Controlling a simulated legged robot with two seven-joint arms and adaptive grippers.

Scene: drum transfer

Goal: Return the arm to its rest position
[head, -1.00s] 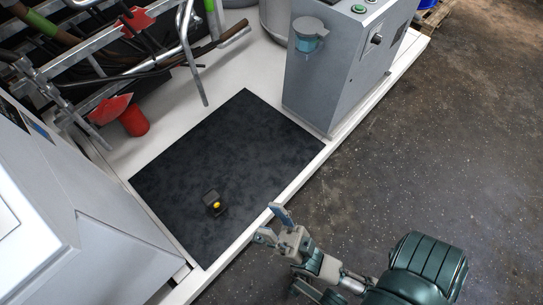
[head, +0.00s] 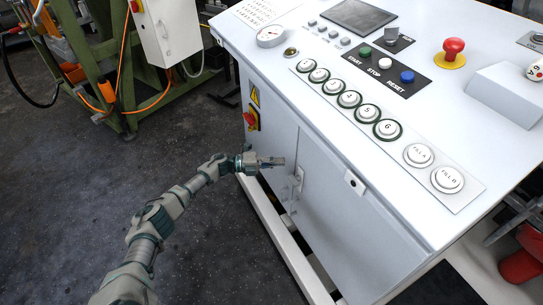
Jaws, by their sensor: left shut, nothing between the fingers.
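My left arm reaches in from the bottom left of the head view. Its gripper (head: 272,161) is shut and empty. It shows in front of the grey front face of a control console (head: 335,190), near a latch on its door. I cannot tell whether it touches the console. My right gripper is not in view.
A green machine frame (head: 110,100) stands at the back left. The dark floor (head: 60,200) at left is clear.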

